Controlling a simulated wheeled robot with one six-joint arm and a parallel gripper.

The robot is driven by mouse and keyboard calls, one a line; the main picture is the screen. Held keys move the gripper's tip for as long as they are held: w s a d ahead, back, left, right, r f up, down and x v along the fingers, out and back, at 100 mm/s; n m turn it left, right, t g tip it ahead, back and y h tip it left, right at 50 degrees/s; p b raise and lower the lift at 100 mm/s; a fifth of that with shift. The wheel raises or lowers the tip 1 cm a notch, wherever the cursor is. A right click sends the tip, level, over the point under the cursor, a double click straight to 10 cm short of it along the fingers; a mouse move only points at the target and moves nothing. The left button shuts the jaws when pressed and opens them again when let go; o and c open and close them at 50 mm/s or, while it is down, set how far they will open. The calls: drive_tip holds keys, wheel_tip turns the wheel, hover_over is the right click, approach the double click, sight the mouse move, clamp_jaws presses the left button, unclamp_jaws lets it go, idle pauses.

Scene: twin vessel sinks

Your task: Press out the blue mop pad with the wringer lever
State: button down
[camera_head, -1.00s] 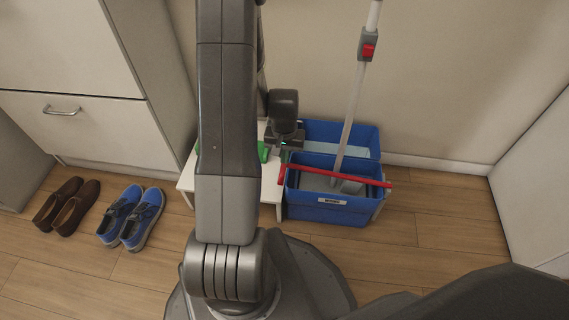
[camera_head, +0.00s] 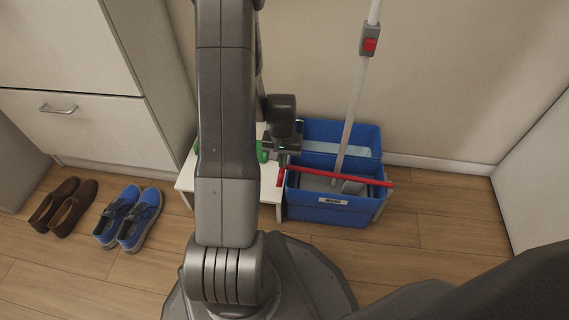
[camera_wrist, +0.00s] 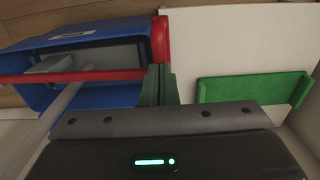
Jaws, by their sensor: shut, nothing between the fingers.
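The red wringer lever (camera_head: 340,177) lies nearly level across the front of the blue bucket (camera_head: 330,212), with a short end piece at its left. In the wrist view the lever (camera_wrist: 90,76) crosses the bucket (camera_wrist: 25,62) and ends in a thick red end piece (camera_wrist: 160,40). My gripper (camera_head: 282,158) is at the bucket's left side, close to that end. Its fingers (camera_wrist: 158,84) are shut and empty, beside the lever; contact cannot be told. The mop pole (camera_head: 353,100) stands tilted in the front compartment above a greyish mop head (camera_head: 352,187). No blue pad is clearly visible.
A white stool (camera_head: 186,181) with a green item (camera_wrist: 250,88) stands left of the bucket. Blue shoes (camera_head: 128,218) and brown shoes (camera_head: 65,207) are on the floor at left. A wall is behind the bucket; floor to its right is clear.

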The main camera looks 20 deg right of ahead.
drive_tip(key=shift+w+a+f+b, duration=0.1)
drive_tip(key=shift+a+f+b, duration=0.05)
drive_tip(key=shift+f+b, duration=0.5)
drive_tip(key=shift+w+a+f+b, duration=0.15)
drive_tip(key=shift+f+b, duration=0.25)
drive_tip(key=shift+f, duration=0.4)
drive_tip(key=shift+s, duration=0.1)
drive_tip(key=shift+s+f+b, duration=0.1)
drive_tip(key=shift+f+b, duration=0.55)
drive_tip(key=shift+f, duration=0.25)
idle(5.5)
